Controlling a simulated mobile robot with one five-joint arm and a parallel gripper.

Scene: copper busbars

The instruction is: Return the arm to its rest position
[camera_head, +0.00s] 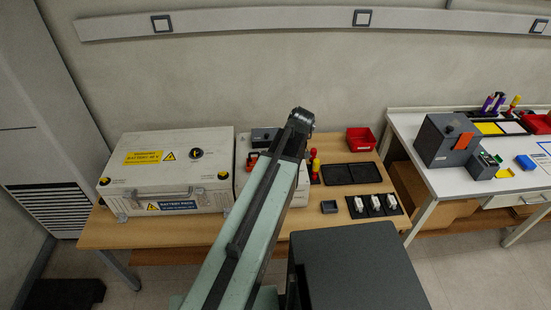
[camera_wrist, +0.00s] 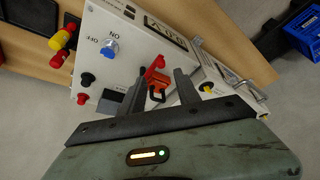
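My arm rises from the bottom of the head view and reaches over the wooden table; the gripper itself is hidden there behind the arm. In the wrist view my gripper (camera_wrist: 162,82) points at a white switch box (camera_wrist: 125,50). Its two dark fingers stand apart. A red and orange part (camera_wrist: 157,84) on or beside the box shows between them; I see no grip on it. The switch box has a blue ON/OFF knob (camera_wrist: 110,48). In the head view the switch box (camera_head: 242,150) is partly covered by my arm.
A white battery pack (camera_head: 150,190) stands left on the wooden table (camera_head: 170,236). A white bench (camera_head: 405,130) with a grey device (camera_head: 445,140) stands farther right. A blue bin (camera_wrist: 302,30) shows in the wrist view.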

